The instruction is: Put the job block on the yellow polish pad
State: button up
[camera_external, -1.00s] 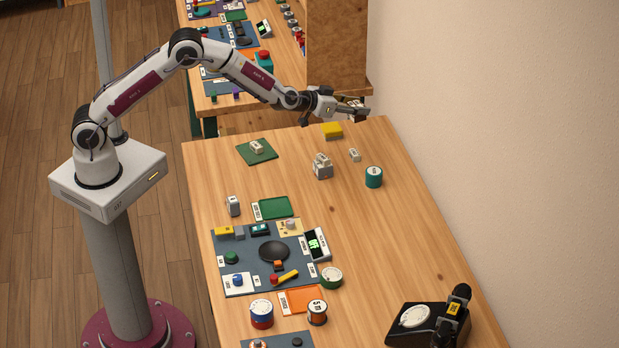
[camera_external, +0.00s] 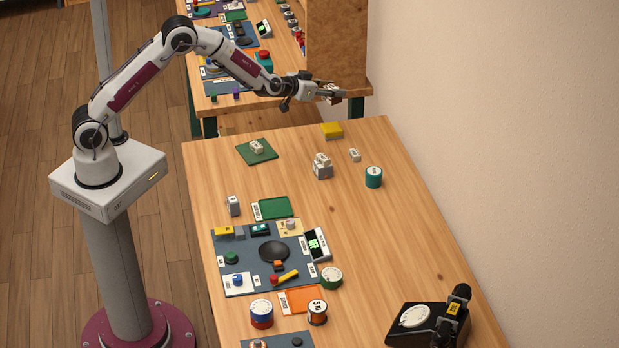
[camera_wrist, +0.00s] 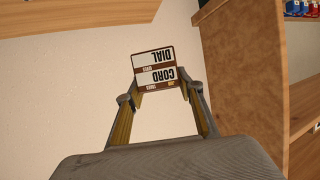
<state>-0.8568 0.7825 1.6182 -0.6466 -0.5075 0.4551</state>
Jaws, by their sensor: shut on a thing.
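My gripper (camera_external: 336,92) is raised in the air beyond the far end of the table. In the wrist view my gripper (camera_wrist: 160,97) is shut on a small brown-and-white block (camera_wrist: 155,71), whose labels read DIAL and CORD upside down. It looks like the job block; in the external view it is too small to read. A thick yellow pad (camera_external: 332,130) lies on the table's far end, below my gripper and apart from it. Its top looks bare.
A wooden cabinet (camera_external: 337,45) and a second table stand close behind my gripper. Stacked grey-white blocks (camera_external: 322,167), a small white block (camera_external: 354,155), a teal cylinder (camera_external: 373,177) and a green mat (camera_external: 258,152) are near the pad.

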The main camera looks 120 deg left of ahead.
jog(key=shift+f, duration=3.1)
jog(key=shift+f, duration=1.9)
jog(key=shift+f, duration=0.1)
jog(key=o, duration=1.1)
jog(key=shift+v, duration=6.05)
